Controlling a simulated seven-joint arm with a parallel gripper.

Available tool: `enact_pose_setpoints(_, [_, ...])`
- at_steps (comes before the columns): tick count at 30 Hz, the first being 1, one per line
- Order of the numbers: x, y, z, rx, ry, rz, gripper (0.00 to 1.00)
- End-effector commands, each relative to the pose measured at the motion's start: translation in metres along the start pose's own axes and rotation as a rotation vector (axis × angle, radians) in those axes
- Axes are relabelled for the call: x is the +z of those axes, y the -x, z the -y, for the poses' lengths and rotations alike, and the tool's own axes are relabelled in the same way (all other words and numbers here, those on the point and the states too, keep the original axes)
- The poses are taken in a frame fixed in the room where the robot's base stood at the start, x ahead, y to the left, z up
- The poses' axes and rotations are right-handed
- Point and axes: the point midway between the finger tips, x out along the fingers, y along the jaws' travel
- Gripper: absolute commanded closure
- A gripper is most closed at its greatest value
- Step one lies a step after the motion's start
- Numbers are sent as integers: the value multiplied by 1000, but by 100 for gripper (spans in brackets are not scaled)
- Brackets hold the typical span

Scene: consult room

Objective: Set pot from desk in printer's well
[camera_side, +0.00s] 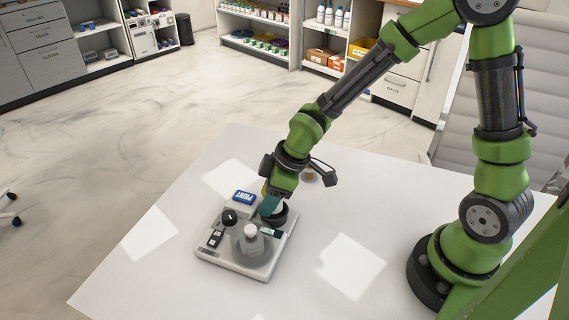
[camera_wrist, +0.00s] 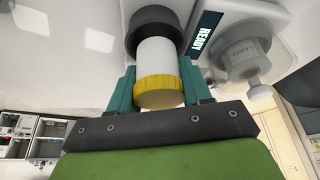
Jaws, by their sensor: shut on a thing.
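The pot (camera_wrist: 156,60), a white cylinder with a ribbed yellow lid (camera_wrist: 160,92), is between the teal fingers of my gripper (camera_wrist: 158,88), which is shut on it. Its far end meets a dark round ring, the printer's well (camera_wrist: 150,20); I cannot tell how deep it sits. In the side view my gripper (camera_side: 272,206) points down over the right back part of the grey-white printer (camera_side: 215,262), at the black well (camera_side: 283,218). The pot is mostly hidden there by my gripper.
The printer has a blue PRINT button (camera_side: 244,196), a black knob (camera_side: 230,216) and a grey round part with a stem (camera_side: 251,246). A READY display (camera_wrist: 204,37) is beside the well. A small brownish thing (camera_side: 309,175) stands behind my gripper. The white desk (camera_side: 345,225) is otherwise clear.

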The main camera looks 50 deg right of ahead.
Motion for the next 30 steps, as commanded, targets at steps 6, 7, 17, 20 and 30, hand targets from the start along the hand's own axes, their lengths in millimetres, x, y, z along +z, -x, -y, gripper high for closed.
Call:
enact_pose_setpoints(6, [0,0,0,0,0,0,81])
enact_pose_setpoints(7, [0,0,0,0,0,0,81])
enact_pose_setpoints(17, [2,-3,0,-1,0,1,81])
enact_pose_setpoints(20, [3,-5,0,-2,0,2,81])
enact_pose_setpoints(30, [5,-10,0,-1,0,1,81])
